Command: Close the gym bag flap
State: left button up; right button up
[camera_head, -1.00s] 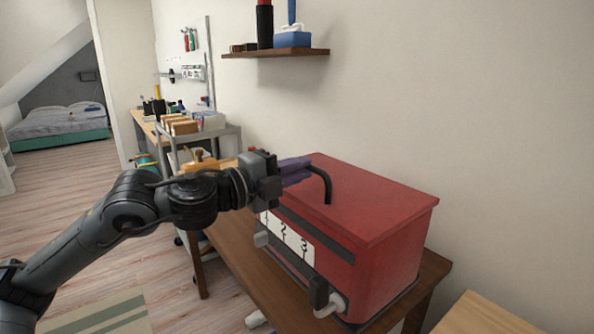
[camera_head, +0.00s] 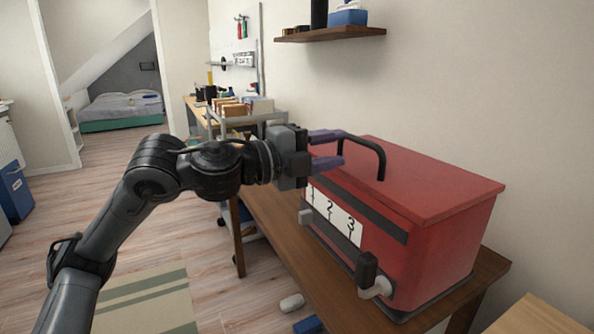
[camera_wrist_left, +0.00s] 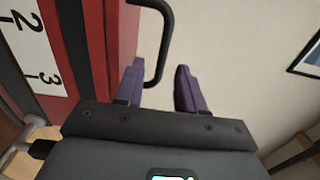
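The gym bag (camera_head: 445,250) appears as a red box with a dark stripe and a numbered white label, standing on a brown wooden table. Its red flap (camera_head: 435,185) lies flat across the top, with no gap showing at the visible edges. A black bent handle (camera_head: 382,160) rises at the flap's left part. My left gripper (camera_head: 342,148) is beside this handle, its purple fingers spread apart. In the left wrist view, the handle (camera_wrist_left: 162,50) shows in the space between the fingers; I cannot tell whether either finger touches it. My right gripper is out of view.
A grey-white lever with a dark grip (camera_head: 368,275) sticks out at the box's front. A wall shelf (camera_head: 330,34) hangs above. A trolley (camera_head: 250,118) stands behind my left arm. The floor (camera_head: 70,220) at left is mostly clear.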

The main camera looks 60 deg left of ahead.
pick_arm(q)
jog(key=s+b, duration=0.1)
jog(key=s, duration=0.5)
jog(key=shift+s+a+b, duration=0.3)
jog(key=shift+s+a, duration=0.05)
jog(key=shift+a, duration=0.05)
jog(key=shift+f, duration=0.1)
jog(key=shift+s, duration=0.1)
